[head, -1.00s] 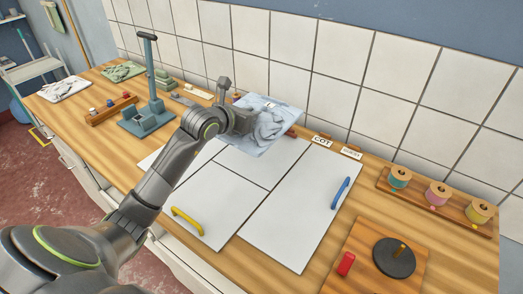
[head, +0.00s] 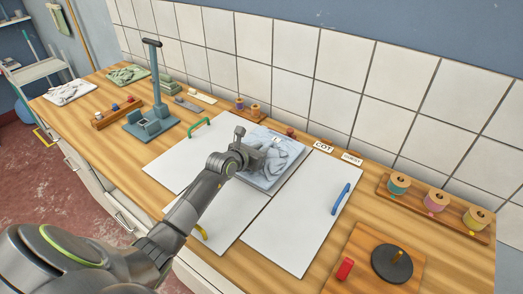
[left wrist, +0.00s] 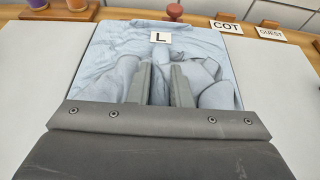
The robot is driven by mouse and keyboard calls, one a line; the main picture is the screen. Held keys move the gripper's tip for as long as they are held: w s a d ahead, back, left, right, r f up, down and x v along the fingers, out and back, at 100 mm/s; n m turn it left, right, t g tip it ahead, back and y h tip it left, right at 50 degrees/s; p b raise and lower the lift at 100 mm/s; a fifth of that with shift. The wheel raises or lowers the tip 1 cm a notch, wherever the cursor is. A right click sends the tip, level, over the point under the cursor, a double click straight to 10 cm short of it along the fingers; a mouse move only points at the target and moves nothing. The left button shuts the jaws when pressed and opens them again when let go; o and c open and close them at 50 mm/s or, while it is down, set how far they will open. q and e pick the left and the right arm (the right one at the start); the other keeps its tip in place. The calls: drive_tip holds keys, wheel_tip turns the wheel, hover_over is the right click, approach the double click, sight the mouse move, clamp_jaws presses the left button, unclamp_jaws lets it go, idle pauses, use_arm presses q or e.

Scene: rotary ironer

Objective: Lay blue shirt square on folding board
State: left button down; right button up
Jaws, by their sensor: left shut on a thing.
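The blue shirt (head: 285,146), pale and crumpled, lies on the upper middle part of the white folding board (head: 286,229). In the left wrist view the shirt (left wrist: 110,52) looks like a square panel with bunched folds and an L label (left wrist: 160,37). My left gripper (head: 262,158) is over the shirt, and its fingers (left wrist: 161,84) are shut on bunched cloth. The shirt's near edge is hidden behind the gripper in the wrist view. My right gripper does not show.
The board's flaps have green (head: 200,126), yellow (head: 201,232) and blue (head: 340,199) handles. COT (head: 323,145) and GUEST (head: 351,158) cards stand behind it. A spool rack (head: 434,207) and a dark disc (head: 392,263) are at right. A post stand (head: 153,119) is at left.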

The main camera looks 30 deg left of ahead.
use_arm(q)
drive_tip(key=shift+w+f, duration=0.1)
drive_tip(key=shift+w, duration=0.3)
drive_tip(key=shift+f, duration=0.45)
drive_tip(key=c, duration=1.8)
unclamp_jaws()
drive_tip(key=shift+f, duration=0.2)
drive_tip(key=o, duration=0.5)
drive_tip(key=shift+s, duration=0.1)
drive_tip(key=shift+r, duration=0.1)
